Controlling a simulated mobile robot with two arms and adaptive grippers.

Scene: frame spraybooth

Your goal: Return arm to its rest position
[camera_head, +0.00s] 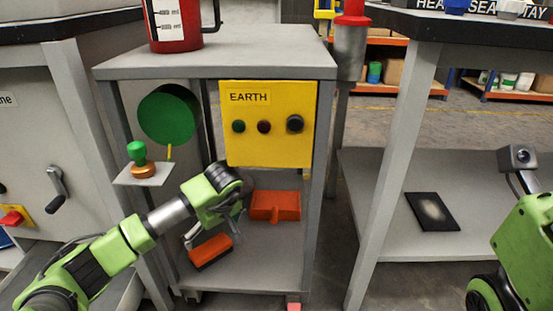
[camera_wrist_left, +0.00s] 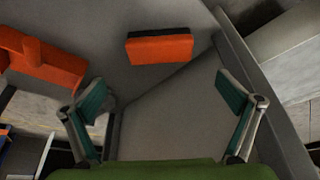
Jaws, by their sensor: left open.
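My left arm reaches in from the left to the grey workbench. Its gripper (camera_head: 212,238) hangs over the lower shelf (camera_head: 262,265), in front of an orange block with a dark side (camera_head: 210,251). In the left wrist view the gripper (camera_wrist_left: 162,102) has its two teal finger pads wide apart, with nothing between them. The orange block (camera_wrist_left: 160,48) lies beyond the fingertips, apart from them. A second orange piece (camera_head: 275,206) sits further back on the shelf. My right arm shows at the right edge; its gripper is out of the picture.
A yellow EARTH panel (camera_head: 267,125) with knobs is above the gripper. A green disc (camera_head: 167,115) and a green-handled stamp on a small plate (camera_head: 141,174) are to its left. Bench legs flank the shelf. A black mat (camera_head: 432,211) lies on the right shelf.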

